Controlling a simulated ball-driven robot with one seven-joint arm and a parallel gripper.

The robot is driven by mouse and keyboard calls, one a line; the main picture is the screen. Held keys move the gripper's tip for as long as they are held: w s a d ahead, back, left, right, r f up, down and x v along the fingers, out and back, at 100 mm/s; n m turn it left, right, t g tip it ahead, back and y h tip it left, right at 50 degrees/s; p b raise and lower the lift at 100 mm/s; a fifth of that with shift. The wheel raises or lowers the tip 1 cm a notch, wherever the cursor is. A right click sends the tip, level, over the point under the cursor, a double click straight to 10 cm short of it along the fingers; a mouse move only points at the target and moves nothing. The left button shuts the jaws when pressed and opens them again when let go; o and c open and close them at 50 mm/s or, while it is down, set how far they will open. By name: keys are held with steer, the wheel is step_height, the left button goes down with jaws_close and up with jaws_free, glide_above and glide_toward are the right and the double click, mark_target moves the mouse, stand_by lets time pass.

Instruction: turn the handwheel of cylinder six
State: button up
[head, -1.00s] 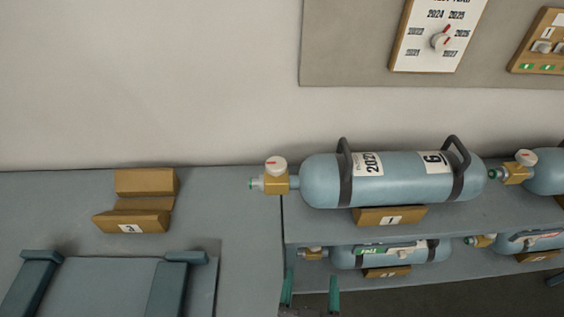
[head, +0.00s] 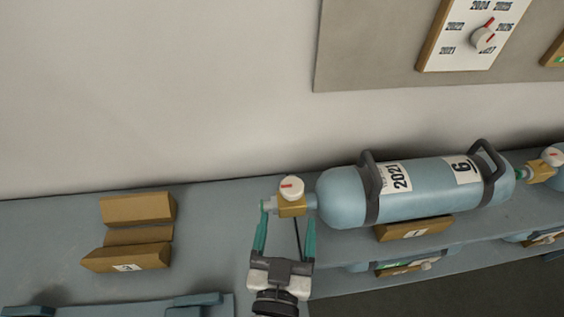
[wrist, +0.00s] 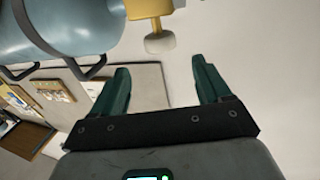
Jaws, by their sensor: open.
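Cylinder six (head: 340,198) is blue-grey, labelled 6 and 2021, and lies on its side on a wooden cradle (head: 415,229). At its left end is a brass valve (head: 293,208) with a white handwheel (head: 291,187) bearing a red mark. My gripper (head: 285,222) is open just below the valve in the head view, its green fingers to either side. In the wrist view the handwheel (wrist: 159,43) lies just beyond the open fingertips (wrist: 160,68), roughly between them. No contact shows. The cylinder (wrist: 85,25) fills the upper left there.
An empty wooden cradle marked 3 (head: 122,256) stands on the grey bench at left. More cylinders lie on the lower shelf and at right (head: 553,155). A dial board with years (head: 465,40) hangs on the wall. The bench between cradle and valve is clear.

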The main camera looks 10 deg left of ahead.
mark_target(293, 179)
steer(key=w+p, duration=0.2)
steer(key=w, duration=0.9)
steer(key=shift+a, duration=0.15)
steer(key=c, duration=1)
steer(key=shift+o, duration=0.2)
steer(key=shift+y+p, duration=0.3)
